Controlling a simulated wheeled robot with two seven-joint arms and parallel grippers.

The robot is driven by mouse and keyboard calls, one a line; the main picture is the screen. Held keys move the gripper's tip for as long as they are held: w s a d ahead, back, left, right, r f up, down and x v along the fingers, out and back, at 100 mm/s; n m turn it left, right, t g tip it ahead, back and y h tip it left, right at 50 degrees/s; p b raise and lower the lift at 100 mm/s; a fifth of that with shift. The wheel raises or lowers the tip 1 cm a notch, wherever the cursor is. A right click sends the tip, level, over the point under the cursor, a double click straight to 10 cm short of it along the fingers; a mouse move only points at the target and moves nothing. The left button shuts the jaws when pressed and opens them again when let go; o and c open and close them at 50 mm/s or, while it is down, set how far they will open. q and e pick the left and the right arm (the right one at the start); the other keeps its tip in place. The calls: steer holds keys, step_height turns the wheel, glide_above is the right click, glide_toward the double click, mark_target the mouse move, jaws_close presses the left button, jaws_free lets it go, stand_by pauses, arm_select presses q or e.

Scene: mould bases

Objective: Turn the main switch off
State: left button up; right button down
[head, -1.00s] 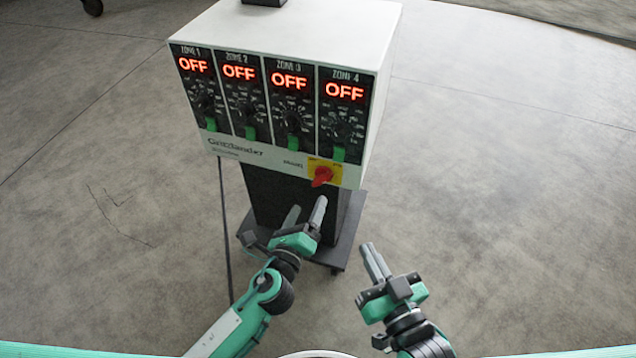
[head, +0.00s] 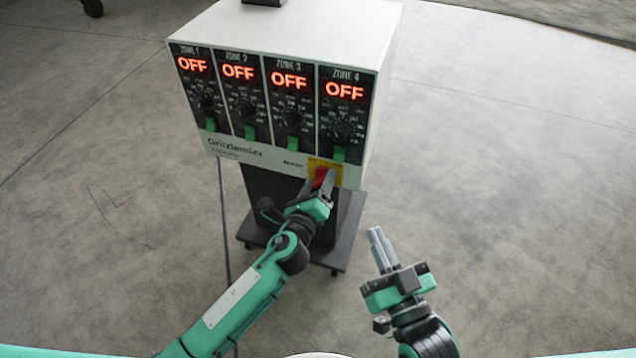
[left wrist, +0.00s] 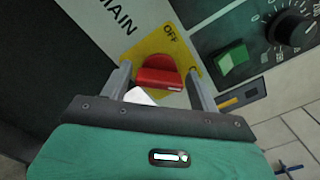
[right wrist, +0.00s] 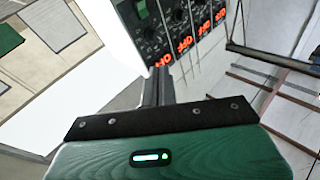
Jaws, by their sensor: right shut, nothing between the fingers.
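The main switch is a red rotary knob (left wrist: 160,74) on a yellow plate (left wrist: 150,48), low on the right of the control box front. In the left wrist view the plate reads OFF near its top corner, and MAIN is printed beside it. My left gripper (head: 322,178) is open at the switch, with one finger on each side of the knob in the left wrist view. I cannot tell if the fingers touch it. In the head view the gripper partly hides the knob. My right gripper (head: 376,233) is shut and empty, in front of the box's right side.
The white control box (head: 300,30) stands on a dark wheeled stand (head: 330,250). Its four zone displays (head: 290,81) read OFF, with dials and green switches below. A cable (head: 224,230) hangs at its left. The floor around is clear.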

arm_select(q)
steer(key=c, duration=0.6)
steer(key=shift+c, duration=0.2)
